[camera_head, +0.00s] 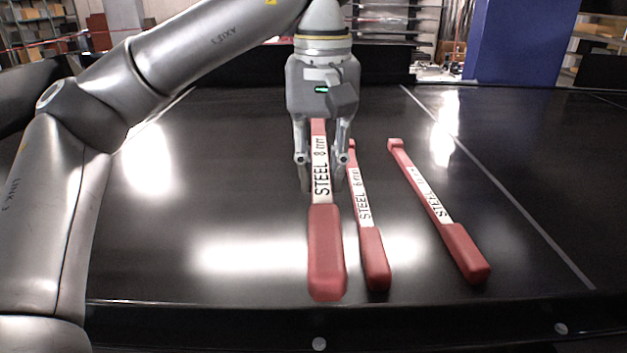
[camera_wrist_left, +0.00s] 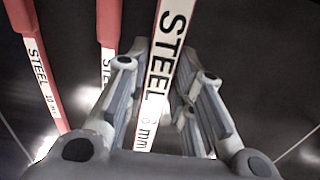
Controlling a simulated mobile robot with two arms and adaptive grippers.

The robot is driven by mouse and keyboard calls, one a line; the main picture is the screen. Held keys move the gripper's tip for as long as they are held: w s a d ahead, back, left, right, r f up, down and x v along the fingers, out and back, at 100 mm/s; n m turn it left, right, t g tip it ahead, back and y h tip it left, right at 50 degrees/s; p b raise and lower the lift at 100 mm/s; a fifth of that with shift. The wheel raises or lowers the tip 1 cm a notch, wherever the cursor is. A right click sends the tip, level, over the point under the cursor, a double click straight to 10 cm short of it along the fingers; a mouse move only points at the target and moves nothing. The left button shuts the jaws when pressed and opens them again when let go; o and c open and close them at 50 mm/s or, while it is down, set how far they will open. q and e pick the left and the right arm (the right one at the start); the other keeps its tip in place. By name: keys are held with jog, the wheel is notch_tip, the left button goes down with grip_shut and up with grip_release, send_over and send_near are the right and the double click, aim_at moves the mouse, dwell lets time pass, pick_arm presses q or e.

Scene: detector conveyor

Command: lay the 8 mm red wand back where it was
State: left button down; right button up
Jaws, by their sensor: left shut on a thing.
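My left gripper (camera_head: 321,178) points down and is shut on the 8 mm red wand (camera_head: 326,250), around its white "STEEL 8 mm" label. The wand runs lengthwise with its thick red end toward me. It looks larger than its neighbours and seems slightly above the black belt (camera_head: 230,205); the exact gap cannot be told. In the left wrist view its label (camera_wrist_left: 165,75) lies between the fingers (camera_wrist_left: 165,85). The red "STEEL 6 mm" wand (camera_head: 375,262) lies close to its right. My right gripper is not in view.
A third red wand (camera_head: 462,250) lies slanted farther right; its label reads 10 mm in the left wrist view (camera_wrist_left: 42,75). The belt left of the held wand is clear. A blue pillar (camera_head: 520,45) and shelves stand behind.

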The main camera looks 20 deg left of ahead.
pick_arm(q)
jog(key=shift+w+a, duration=0.25)
jog(key=shift+a, duration=0.1)
jog(key=w+a+f+p, duration=0.2)
jog(key=w+a+f, duration=0.1)
jog(key=w+a, duration=0.2)
send_over(297, 207)
jog(key=s+d, duration=0.1)
notch_tip(297, 207, down, 4)
jog(key=shift+f, duration=0.25)
jog(key=shift+w+a+f, duration=0.15)
jog(key=shift+w+f, duration=0.05)
jog(key=shift+f, duration=0.05)
jog(key=shift+w+a+f, duration=0.15)
jog(key=shift+a+f, duration=0.05)
jog(key=shift+f, duration=0.15)
jog(key=f, duration=0.2)
jog(key=f+p, duration=0.1)
jog(key=f, duration=0.1)
jog(key=shift+w+a, duration=0.2)
jog(key=shift+w, duration=0.05)
jog(key=shift+r, duration=0.1)
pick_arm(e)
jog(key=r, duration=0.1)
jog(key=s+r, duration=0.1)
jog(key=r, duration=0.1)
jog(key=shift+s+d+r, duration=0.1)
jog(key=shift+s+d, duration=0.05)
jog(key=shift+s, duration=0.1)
